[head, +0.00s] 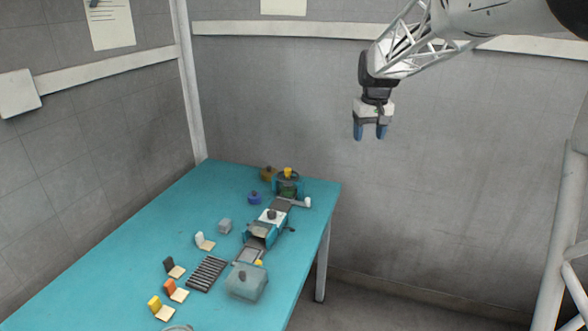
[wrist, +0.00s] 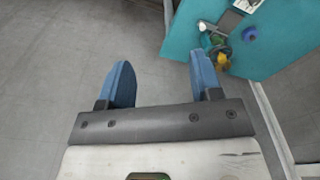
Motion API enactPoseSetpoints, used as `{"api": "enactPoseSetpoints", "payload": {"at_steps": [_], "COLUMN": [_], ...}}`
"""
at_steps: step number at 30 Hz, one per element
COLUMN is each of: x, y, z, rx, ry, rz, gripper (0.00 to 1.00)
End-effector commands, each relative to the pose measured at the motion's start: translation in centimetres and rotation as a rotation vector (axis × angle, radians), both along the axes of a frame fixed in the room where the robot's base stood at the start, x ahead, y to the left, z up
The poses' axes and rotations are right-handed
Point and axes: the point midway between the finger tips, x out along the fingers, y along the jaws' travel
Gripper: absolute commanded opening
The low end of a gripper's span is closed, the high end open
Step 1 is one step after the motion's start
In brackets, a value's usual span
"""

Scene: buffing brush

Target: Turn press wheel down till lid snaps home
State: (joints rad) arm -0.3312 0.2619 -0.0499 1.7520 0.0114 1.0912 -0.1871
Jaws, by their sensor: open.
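My gripper (head: 370,132) is open and empty, high in the air to the right of the table and well above it. Its blue fingers are spread in the wrist view (wrist: 162,72). A round teal and dark press-like unit (head: 288,187) with a yellow top stands at the table's far right end. A white knob (head: 307,202) on an arm sticks out to its right. The unit also shows in the wrist view (wrist: 214,42), beyond the right finger. The wheel and lid are too small to tell apart, and the lid's seating cannot be told.
A blue jar (head: 254,197) and a brown pot (head: 267,174) stand near the unit. Open air surrounds my gripper.

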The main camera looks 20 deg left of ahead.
Motion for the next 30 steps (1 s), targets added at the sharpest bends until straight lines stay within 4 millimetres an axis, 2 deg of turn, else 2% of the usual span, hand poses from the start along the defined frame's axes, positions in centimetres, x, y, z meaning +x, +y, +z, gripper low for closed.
{"api": "enactPoseSetpoints", "payload": {"at_steps": [3, 15, 30], "x": [2.1, 8.0, 13.6], "y": [2.3, 10.4, 21.1], "z": [-1.1, -5.2, -11.9], "rx": [-0.003, -0.011, -0.022], "ry": [0.009, 0.033, 0.062], "rz": [0.028, 0.122, 0.238], "gripper": [0.59, 0.59, 0.59]}}
